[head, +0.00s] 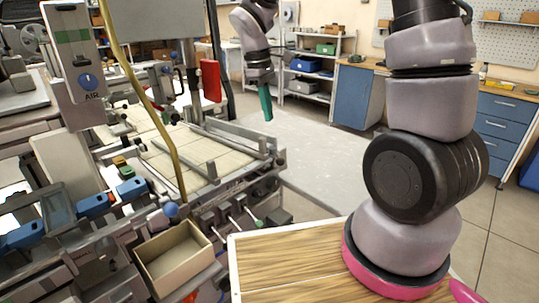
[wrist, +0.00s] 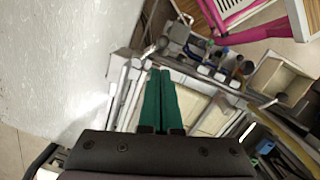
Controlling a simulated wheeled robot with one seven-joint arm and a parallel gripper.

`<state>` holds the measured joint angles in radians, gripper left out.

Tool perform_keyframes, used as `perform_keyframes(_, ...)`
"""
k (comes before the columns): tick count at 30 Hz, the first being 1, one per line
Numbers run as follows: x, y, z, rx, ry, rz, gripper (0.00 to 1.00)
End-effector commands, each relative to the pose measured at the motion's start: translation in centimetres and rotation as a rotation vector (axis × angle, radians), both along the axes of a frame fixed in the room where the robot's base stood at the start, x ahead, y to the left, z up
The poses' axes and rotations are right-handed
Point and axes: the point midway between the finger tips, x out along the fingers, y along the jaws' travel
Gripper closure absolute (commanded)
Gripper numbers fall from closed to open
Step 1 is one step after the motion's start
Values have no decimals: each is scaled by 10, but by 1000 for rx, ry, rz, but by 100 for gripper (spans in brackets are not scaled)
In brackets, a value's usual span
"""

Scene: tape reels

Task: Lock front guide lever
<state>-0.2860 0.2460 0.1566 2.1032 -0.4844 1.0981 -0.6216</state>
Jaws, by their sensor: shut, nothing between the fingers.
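My gripper (head: 267,115) hangs in the air beyond the right end of the machine in the head view, its green fingers together and pointing down. In the wrist view the green fingers (wrist: 159,73) lie side by side with nothing between them, over the edge of the machine's rail bed. The machine (head: 205,170) has metal guide rails (head: 228,138) across a pale bed. Small levers sit on its near side, one with a green knob (head: 258,223) and one with a blue knob (head: 171,210). I cannot tell which lever is the front guide lever. My gripper touches none of these knobs.
An open cardboard box (head: 174,258) sits at the machine's near side. A wooden top (head: 290,262) lies beside my arm's base. A yellow hose (head: 140,90) hangs over the machine. A pale grey surface (head: 325,150) right of the machine is clear. Shelves (head: 312,65) stand behind.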

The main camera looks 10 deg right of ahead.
Motion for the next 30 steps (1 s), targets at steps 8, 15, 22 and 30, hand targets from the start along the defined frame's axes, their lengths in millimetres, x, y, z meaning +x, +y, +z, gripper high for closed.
perform_keyframes(8, 5, 17, -34, -41, 78, 140, 100)
perform_keyframes(15, 6, 19, -37, -44, 85, 155, 100)
perform_keyframes(22, 5, 18, -40, -45, 86, 153, 100)
perform_keyframes(30, 0, 9, -77, -46, 90, 153, 100)
